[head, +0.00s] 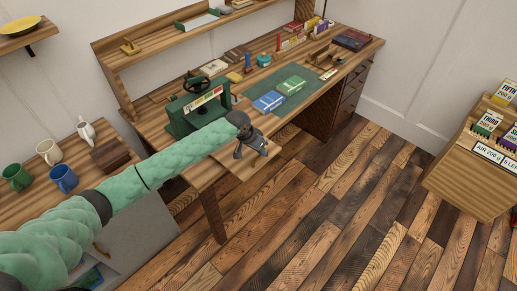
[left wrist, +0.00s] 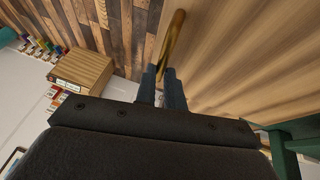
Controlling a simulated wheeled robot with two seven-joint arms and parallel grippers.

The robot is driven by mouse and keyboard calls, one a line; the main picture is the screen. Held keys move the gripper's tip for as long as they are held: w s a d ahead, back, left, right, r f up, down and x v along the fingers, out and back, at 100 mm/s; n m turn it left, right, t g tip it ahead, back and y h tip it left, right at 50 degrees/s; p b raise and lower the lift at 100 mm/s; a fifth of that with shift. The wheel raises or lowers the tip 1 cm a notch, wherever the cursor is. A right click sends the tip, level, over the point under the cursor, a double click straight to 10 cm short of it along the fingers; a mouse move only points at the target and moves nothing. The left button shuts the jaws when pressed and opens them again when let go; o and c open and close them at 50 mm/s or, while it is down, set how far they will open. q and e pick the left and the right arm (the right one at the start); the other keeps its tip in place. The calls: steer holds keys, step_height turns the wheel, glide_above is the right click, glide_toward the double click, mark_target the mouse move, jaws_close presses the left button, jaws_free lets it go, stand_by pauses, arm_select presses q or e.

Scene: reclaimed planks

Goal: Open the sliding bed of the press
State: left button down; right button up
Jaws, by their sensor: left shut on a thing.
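The green press (head: 178,122) with a black handwheel (head: 197,84) stands on the left part of the wooden desk. A light wooden board, seemingly its sliding bed (head: 240,171), sticks out past the desk's front edge below my left arm. My left gripper (head: 262,150) is at the board's outer end. In the left wrist view the fingers (left wrist: 161,85) are shut on a brass bar handle (left wrist: 174,40) beside the board's wood face (left wrist: 240,65). Green press parts (left wrist: 288,152) show at the lower right there. My arm hides part of the press and bed. My right gripper is out of view.
A green mat (head: 299,74) with blue and green books lies right of the press. Mugs (head: 63,178) stand on a counter at left. A wooden cabinet with labelled boxes (head: 463,190) stands at right. The plank floor (head: 320,180) before the desk is clear.

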arm_select(q)
steer(key=c, duration=1.5)
jaws_free()
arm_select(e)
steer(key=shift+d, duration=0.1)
